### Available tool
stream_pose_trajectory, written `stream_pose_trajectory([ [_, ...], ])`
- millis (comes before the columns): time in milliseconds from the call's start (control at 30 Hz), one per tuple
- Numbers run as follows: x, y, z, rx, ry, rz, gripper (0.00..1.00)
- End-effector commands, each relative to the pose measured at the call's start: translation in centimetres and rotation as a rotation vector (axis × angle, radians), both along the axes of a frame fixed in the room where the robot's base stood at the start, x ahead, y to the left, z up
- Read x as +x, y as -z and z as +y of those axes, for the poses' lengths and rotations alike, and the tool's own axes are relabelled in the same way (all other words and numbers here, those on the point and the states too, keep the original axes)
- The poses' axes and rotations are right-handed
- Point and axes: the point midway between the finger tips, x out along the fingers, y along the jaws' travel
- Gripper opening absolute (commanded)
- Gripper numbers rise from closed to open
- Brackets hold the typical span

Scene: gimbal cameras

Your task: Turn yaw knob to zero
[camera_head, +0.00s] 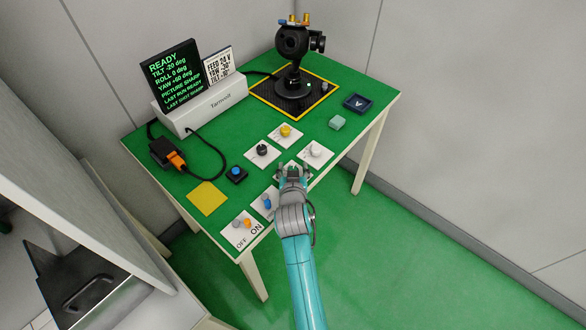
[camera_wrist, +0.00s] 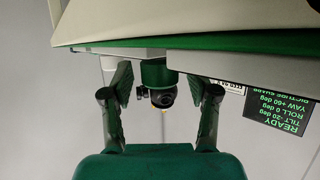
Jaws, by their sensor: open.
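The green table carries several white plates with knobs: a yellow knob (camera_head: 285,130), a black knob (camera_head: 262,149) and a white knob (camera_head: 316,150). Another plate is mostly hidden under my gripper (camera_head: 292,170). I cannot read which knob is yaw. A black display (camera_head: 176,75) reads READY, tilt -20 deg, roll 0 deg, yaw +60 deg. The black gimbal camera (camera_head: 292,45) stands at the back.
A cabled black-and-orange device (camera_head: 168,153) sits left.

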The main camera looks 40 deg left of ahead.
Motion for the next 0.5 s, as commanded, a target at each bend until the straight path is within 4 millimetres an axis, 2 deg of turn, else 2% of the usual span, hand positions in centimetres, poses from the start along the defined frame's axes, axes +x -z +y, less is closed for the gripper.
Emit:
stream_pose_trajectory([
  [67,-0.01,-0.01,-0.01,0.000,0.000,0.000,0.60],
  [167,-0.02,0.00,-0.01,0.000,0.000,0.000,0.37],
  [300,-0.03,-0.01,-0.01,0.000,0.000,0.000,0.02],
  [500,-0.02,-0.01,-0.02,0.000,-0.002,0.000,0.00],
])
